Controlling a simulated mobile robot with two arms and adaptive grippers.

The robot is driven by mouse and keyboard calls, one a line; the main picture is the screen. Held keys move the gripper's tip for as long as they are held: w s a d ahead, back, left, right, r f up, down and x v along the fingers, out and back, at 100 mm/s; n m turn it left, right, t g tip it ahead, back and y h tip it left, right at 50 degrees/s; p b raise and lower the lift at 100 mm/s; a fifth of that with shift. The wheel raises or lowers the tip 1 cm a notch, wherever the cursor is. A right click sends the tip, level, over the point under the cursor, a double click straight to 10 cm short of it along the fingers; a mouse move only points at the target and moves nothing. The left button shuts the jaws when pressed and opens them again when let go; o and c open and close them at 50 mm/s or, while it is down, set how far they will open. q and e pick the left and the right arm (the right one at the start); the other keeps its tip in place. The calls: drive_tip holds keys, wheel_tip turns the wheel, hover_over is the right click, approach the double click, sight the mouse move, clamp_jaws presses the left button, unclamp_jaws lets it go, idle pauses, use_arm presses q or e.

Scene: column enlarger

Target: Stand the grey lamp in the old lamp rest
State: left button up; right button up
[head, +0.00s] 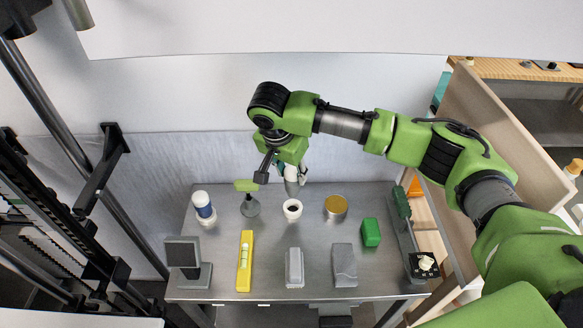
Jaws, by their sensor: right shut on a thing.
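My right gripper (281,172) reaches down over the back middle of the metal table. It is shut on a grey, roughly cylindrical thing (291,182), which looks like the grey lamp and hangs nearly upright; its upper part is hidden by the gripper. A white ring-shaped holder (292,210), which may be the old lamp rest, stands just below it. Whether the lamp's lower end touches the ring cannot be told. A white and blue lamp-like piece (203,207) stands in a pale base at the left. My left gripper is not in view.
On the table (270,272) are a green-topped stand (249,207), yellow level (244,262), gold-lidded tin (336,206), green box (371,232), grey blocks (294,267) and a dark upright plate (183,252). A trimmer-like tool (403,205) lies right. Black columns rise left.

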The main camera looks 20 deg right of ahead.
sight(291, 186)
drive_tip(key=shift+f, duration=0.55)
drive_tip(key=shift+s+f, duration=0.1)
drive_tip(key=shift+f, duration=1.1)
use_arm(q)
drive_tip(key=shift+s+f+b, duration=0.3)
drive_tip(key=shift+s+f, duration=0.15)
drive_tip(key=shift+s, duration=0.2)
use_arm(e)
drive_tip(key=shift+f, duration=0.45)
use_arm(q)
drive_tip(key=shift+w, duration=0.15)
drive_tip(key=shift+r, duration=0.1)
use_arm(e)
drive_tip(key=shift+f+p, duration=0.2)
drive_tip(key=shift+p, duration=0.1)
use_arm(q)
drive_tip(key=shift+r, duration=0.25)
use_arm(e)
drive_tip(key=shift+f, duration=0.2)
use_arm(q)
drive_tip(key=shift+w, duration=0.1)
